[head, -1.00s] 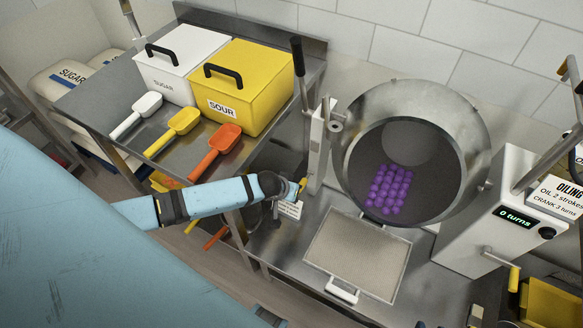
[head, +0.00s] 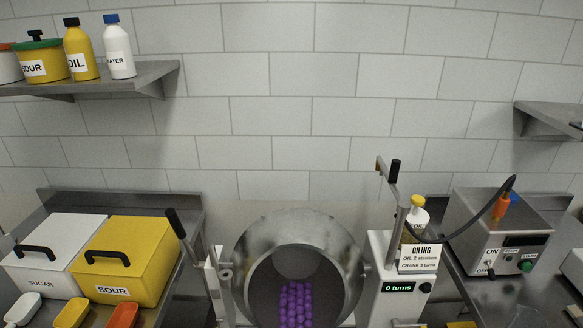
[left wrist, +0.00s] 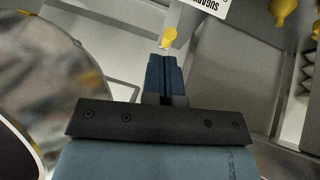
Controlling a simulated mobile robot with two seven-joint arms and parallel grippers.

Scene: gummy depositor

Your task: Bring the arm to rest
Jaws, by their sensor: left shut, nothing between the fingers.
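My left gripper (left wrist: 164,62) shows in the left wrist view, its blue fingers shut together with nothing between them. A small yellow knob-like part (left wrist: 169,38) appears just beyond the fingertips; I cannot tell whether they touch it. Neither arm shows in the head view. The round steel drum (head: 257,238) with purple gummies (head: 295,303) inside stands at the lower middle of the head view. A curved metal surface fills the left of the left wrist view. My right gripper is not in view.
The white sugar box (head: 40,240) and yellow sour box (head: 130,250) stand left of the drum. The oiling unit (head: 385,300), with display "0 turns", is right of it, and a control box (head: 490,230) stands further right. A shelf (head: 120,83) holds bottles.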

